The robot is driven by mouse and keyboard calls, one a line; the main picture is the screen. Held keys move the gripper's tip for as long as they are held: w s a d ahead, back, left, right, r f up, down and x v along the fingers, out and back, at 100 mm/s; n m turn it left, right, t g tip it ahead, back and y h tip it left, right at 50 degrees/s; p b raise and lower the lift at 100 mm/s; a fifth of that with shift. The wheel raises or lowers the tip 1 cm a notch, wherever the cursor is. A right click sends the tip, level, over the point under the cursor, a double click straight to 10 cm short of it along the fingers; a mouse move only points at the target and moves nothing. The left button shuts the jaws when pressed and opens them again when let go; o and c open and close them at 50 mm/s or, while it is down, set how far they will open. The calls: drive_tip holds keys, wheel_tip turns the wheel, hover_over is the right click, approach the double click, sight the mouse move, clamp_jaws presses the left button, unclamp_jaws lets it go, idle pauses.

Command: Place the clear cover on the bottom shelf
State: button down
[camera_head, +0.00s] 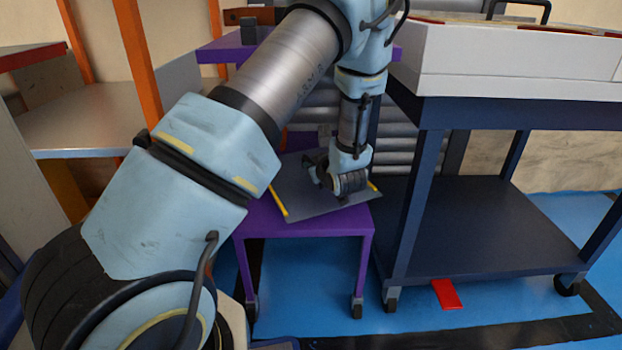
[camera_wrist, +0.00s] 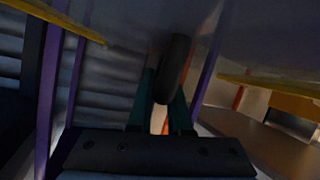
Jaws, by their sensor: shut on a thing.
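The clear cover (camera_head: 300,194) is a see-through grey panel with yellow edge strips. It lies tilted over the bottom shelf (camera_head: 330,226) of a purple cart; I cannot tell whether it touches the shelf. My gripper (camera_head: 343,185) reaches in from above, over the cover's middle, and its fingertips are hidden in the head view. In the wrist view the fingers (camera_wrist: 165,105) are closed around a black handle (camera_wrist: 174,68) on the cover (camera_wrist: 135,60). A yellow strip shows on each side there.
The cart's purple upper shelf (camera_head: 222,48) stands above, with my arm crossing in front. A dark blue cart (camera_head: 480,225) with a white box (camera_head: 520,62) is close on the right. A grey shelf with orange posts (camera_head: 138,55) is at left. A red piece (camera_head: 446,294) lies on the floor.

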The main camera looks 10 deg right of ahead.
drive_tip(key=shift+f+b, duration=0.5)
drive_tip(key=shift+f, duration=1.25)
drive_tip(key=shift+f, duration=0.2)
drive_tip(key=c, duration=0.8)
unclamp_jaws()
drive_tip(key=shift+c, duration=0.2)
drive_tip(key=shift+r, duration=0.2)
drive_tip(key=p+v, duration=0.2)
drive_tip(key=v, duration=1)
drive_tip(key=shift+p, duration=0.3)
